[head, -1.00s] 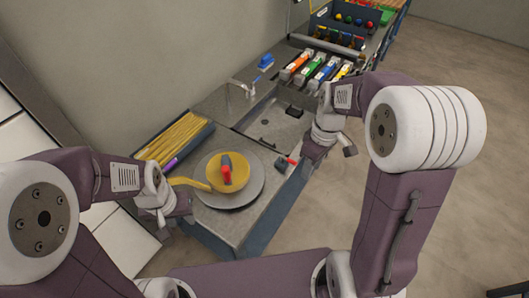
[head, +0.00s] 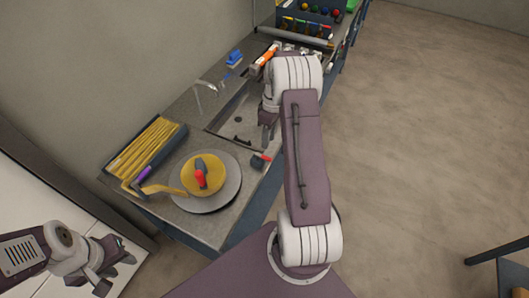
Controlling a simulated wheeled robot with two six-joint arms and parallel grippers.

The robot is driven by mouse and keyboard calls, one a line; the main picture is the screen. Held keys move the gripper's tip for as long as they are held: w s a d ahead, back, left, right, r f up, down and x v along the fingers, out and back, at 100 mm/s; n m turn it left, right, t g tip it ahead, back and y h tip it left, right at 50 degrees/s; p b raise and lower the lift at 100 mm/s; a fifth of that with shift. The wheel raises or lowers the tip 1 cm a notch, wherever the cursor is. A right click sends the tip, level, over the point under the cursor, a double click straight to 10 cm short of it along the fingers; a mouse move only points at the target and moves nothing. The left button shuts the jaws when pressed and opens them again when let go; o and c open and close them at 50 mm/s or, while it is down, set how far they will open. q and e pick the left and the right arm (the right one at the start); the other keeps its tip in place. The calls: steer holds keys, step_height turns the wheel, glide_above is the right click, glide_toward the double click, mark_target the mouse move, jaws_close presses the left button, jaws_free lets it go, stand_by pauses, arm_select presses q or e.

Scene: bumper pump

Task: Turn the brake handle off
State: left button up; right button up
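A small dark handle with a red part (head: 260,160) sits at the counter's front edge, right of the round grey disc; it may be the brake handle, but I cannot be sure. A yellow pan (head: 190,182) rests on the grey disc (head: 232,188), with a red and dark object (head: 200,174) on it. My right gripper (head: 267,134) points down over the sink side of the counter, just beyond the small handle and apart from it; its finger gap is hard to see. My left gripper (head: 118,275) is at the lower left, off the counter, with fingers apart and empty.
A tray of yellow sticks (head: 147,147) stands left of the disc, with a purple item (head: 143,173) by it. A sink (head: 235,118) and tap (head: 205,92) lie behind. A blue item (head: 234,57) is farther back.

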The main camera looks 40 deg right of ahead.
steer(key=f, duration=0.2)
steer(key=f+p, duration=0.1)
steer(key=f, duration=0.1)
steer(key=a+f, duration=0.1)
steer(key=f, duration=0.1)
steer(key=shift+s+f, duration=0.25)
steer(key=shift+a+f+p, duration=0.15)
steer(key=shift+f+p, duration=0.15)
steer(key=shift+f, duration=0.25)
jaws_close()
stand_by(0.5)
